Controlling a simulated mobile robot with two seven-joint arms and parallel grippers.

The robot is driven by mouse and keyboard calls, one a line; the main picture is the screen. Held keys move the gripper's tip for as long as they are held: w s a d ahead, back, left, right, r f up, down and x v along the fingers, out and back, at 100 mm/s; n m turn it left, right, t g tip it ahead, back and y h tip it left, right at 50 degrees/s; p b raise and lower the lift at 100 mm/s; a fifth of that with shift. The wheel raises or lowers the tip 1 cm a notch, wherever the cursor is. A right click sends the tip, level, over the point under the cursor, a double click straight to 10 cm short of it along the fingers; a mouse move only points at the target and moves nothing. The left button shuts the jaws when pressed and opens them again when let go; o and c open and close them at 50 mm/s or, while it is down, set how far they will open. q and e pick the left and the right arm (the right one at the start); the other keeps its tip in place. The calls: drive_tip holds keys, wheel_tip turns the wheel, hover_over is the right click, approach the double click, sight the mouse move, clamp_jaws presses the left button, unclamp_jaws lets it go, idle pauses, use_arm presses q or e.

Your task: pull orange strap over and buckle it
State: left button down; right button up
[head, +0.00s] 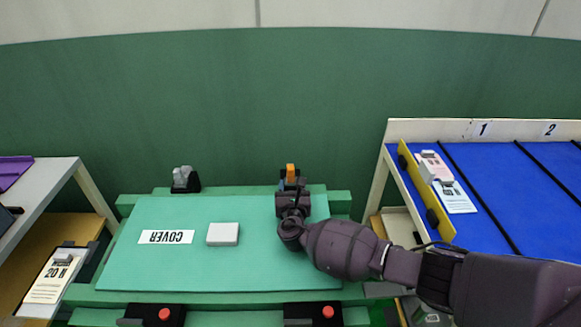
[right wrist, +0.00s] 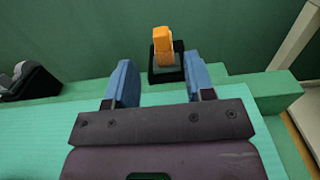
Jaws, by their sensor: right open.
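An orange strap (head: 291,170) stands up at the back edge of the green board, right of the middle. In the right wrist view the orange strap (right wrist: 162,45) rises from a black base (right wrist: 166,70) and leans slightly. My right gripper (right wrist: 162,85) is open, its two blue fingers apart, with the strap beyond and between them. In the head view my right gripper (head: 291,186) hides the strap's lower part. I cannot make out a buckle for certain. My left gripper is not in view.
The green board (head: 170,270) carries a COVER label (head: 166,237) and a white block (head: 223,234). A black holder with grey parts (head: 186,179) stands at the back left. Red buttons (head: 164,314) line the front. A blue-topped table (head: 490,180) stands at right, a shelf (head: 40,185) at left.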

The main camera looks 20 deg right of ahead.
sight(291, 171)
drive_tip(key=b+x, duration=0.1)
drive_tip(key=x, duration=0.3)
drive_tip(key=b+x, duration=0.1)
drive_tip(key=x, duration=0.3)
drive_tip(key=shift+f, duration=0.25)
drive_tip(key=shift+w+d+r, duration=0.15)
drive_tip(key=shift+w+r, duration=0.05)
drive_tip(key=shift+w, duration=0.15)
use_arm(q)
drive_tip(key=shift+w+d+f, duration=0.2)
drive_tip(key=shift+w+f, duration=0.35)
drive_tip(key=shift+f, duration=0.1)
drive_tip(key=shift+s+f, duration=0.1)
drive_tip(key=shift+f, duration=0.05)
use_arm(e)
clamp_jaws()
